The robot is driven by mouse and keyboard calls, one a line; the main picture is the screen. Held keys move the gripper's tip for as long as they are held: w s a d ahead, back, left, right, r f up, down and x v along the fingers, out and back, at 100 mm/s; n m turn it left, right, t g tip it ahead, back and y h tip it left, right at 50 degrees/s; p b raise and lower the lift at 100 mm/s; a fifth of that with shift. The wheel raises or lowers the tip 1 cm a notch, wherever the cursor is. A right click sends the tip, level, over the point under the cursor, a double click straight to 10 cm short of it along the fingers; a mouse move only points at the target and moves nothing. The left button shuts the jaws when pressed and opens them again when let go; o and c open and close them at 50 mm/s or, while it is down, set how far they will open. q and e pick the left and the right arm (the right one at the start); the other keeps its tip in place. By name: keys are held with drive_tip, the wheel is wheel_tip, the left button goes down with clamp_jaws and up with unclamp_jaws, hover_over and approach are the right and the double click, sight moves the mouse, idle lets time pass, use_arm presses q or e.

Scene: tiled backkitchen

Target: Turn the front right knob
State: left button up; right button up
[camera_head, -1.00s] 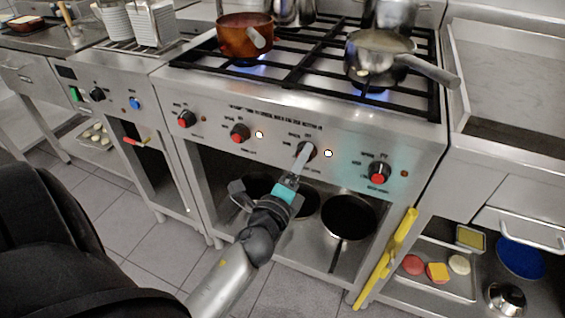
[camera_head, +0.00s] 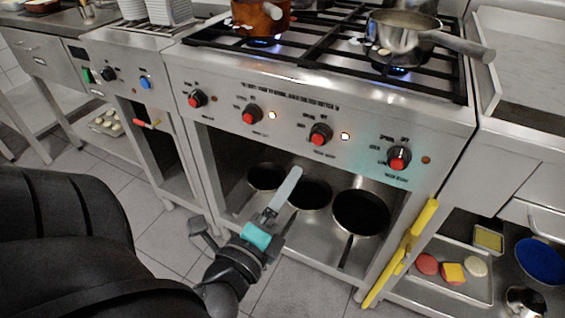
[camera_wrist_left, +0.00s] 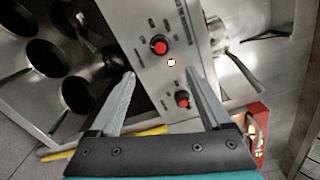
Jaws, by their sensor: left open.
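The stove front (camera_head: 300,95) carries a row of knobs with red centres. The rightmost knob (camera_head: 398,157) is at the right end of the panel and also shows in the left wrist view (camera_wrist_left: 182,98). The knob to its left (camera_head: 320,134) has a lit lamp beside it and also shows in the left wrist view (camera_wrist_left: 160,45). My left gripper (camera_head: 287,185) is below and in front of the panel, apart from the knobs. In the left wrist view its fingers (camera_wrist_left: 160,74) are spread, with nothing held. My right gripper is out of view.
A steel saucepan (camera_head: 405,38) and a copper pot (camera_head: 262,18) stand over blue flames. Several dark pans (camera_head: 360,212) lie on the shelf below. A yellow-handled object (camera_head: 407,245) leans at the stove's right edge. Tiled floor (camera_head: 155,250) is free in front.

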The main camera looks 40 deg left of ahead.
use_arm(q)
drive_tip(key=shift+s+d, duration=0.1)
drive_tip(key=shift+s, duration=0.3)
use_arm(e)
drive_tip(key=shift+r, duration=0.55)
